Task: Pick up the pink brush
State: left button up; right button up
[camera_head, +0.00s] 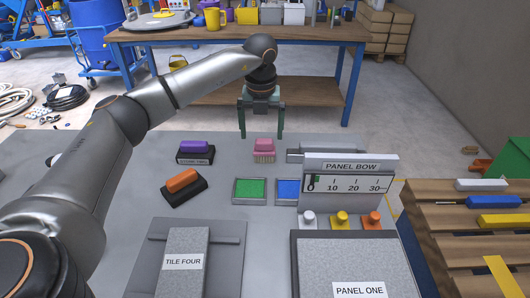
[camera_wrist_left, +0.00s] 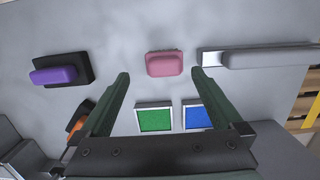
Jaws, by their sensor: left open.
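The pink brush (camera_head: 264,147) stands on the grey table with its pale bristles down, near the table's far edge. In the left wrist view the pink brush (camera_wrist_left: 164,64) lies ahead of and between the fingertips, seen from above. My left gripper (camera_head: 262,136) is open and empty, fingers pointing down, above and around the brush's place in the picture; I cannot tell the exact height. In the left wrist view the gripper (camera_wrist_left: 162,80) shows two green fingers, apart from the brush. My right gripper is not in view.
A purple block (camera_head: 195,146) and an orange block (camera_head: 182,180) sit on dark bases to the left. Green (camera_head: 249,190) and blue (camera_head: 288,189) framed pads lie nearer. A grey bar (camera_wrist_left: 265,56) lies right of the brush. The panel with a scale (camera_head: 349,180) stands front right.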

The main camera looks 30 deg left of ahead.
aim_at(264, 148)
pick_arm(q)
jog(key=f, duration=0.4)
jog(key=w+f, duration=0.1)
jog(key=f, duration=0.1)
jog(key=shift+d+f, duration=0.1)
jog(key=shift+w+f+b, duration=0.1)
jog(key=shift+f+b, duration=0.2)
jog(key=shift+f, duration=0.15)
jog(key=shift+c, duration=0.4)
jog(key=c, duration=1.3)
jog(key=shift+r, duration=0.1)
